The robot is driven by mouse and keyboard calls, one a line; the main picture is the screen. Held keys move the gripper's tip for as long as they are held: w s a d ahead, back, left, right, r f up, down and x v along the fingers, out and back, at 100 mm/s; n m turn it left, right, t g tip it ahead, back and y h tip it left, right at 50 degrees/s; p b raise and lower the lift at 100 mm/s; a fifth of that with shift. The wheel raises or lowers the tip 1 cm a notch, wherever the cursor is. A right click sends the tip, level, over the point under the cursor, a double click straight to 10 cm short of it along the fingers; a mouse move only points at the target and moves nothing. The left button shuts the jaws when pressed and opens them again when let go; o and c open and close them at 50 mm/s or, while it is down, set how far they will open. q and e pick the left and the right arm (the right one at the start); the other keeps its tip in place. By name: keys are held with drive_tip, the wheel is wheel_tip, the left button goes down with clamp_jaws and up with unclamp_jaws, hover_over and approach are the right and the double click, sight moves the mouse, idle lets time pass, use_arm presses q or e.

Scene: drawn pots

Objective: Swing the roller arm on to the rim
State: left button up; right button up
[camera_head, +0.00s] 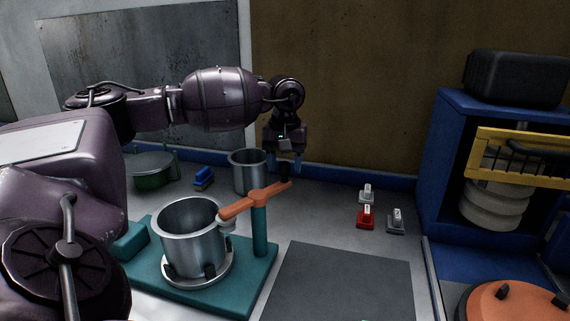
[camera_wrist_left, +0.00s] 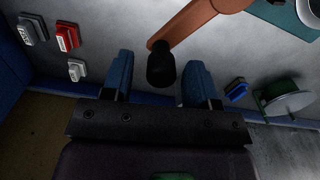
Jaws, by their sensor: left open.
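The orange roller arm (camera_head: 262,197) sits on a teal post (camera_head: 260,232) that rises from a teal base (camera_head: 252,277). Its left end carries a small grey roller (camera_head: 227,225) close beside the right side of the metal pot (camera_head: 187,236); I cannot tell whether it touches the rim. The pot stands upright in a ring on the base. The arm's other end has a black knob, clear in the left wrist view (camera_wrist_left: 160,66). My left gripper (camera_head: 286,167) is open above that end. In the wrist view the knob appears between its blue fingers.
A dark mat (camera_head: 340,285) lies in front. A blue shelf (camera_head: 437,170) bounds the right.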

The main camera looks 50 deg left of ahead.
use_arm(q)
wheel_tip(320, 180, up, 10)
drive_tip(key=shift+r, duration=0.25)
idle(0.3)
idle(0.3)
